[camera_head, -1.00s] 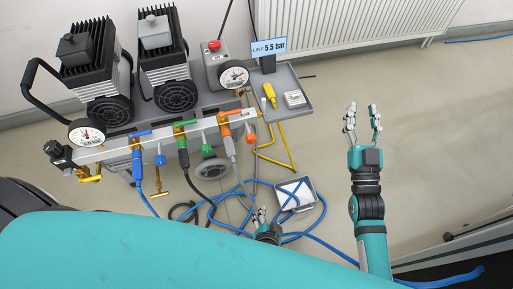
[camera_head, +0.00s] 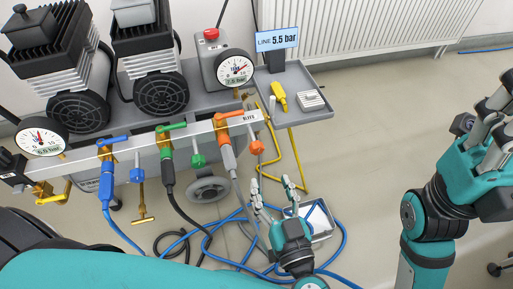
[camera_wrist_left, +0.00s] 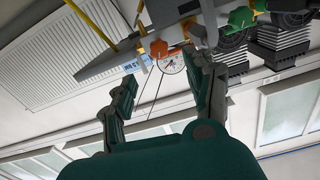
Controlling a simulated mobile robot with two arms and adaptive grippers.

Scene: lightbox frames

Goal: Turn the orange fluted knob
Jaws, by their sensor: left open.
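The orange fluted knob (camera_head: 256,147) sticks out below the right end of the pale manifold bar (camera_head: 190,136), beside the orange lever valve (camera_head: 230,116). In the left wrist view the orange knob (camera_wrist_left: 158,48) shows beyond and between the fingers. My left gripper (camera_head: 272,188) is open and empty, below and slightly right of the knob and apart from it. Its two spread fingers also show in the left wrist view (camera_wrist_left: 165,98). My right gripper (camera_head: 497,110) is at the right edge, far from the knob; its fingers are partly cut off.
Blue and green lever valves with hoses sit left along the bar. A grey side tray (camera_head: 310,112) holds a yellow tool and a light block. Yellow pipe (camera_head: 300,165) runs below it. Blue hose (camera_head: 340,255) and a shallow tray lie on the floor. Open floor lies right.

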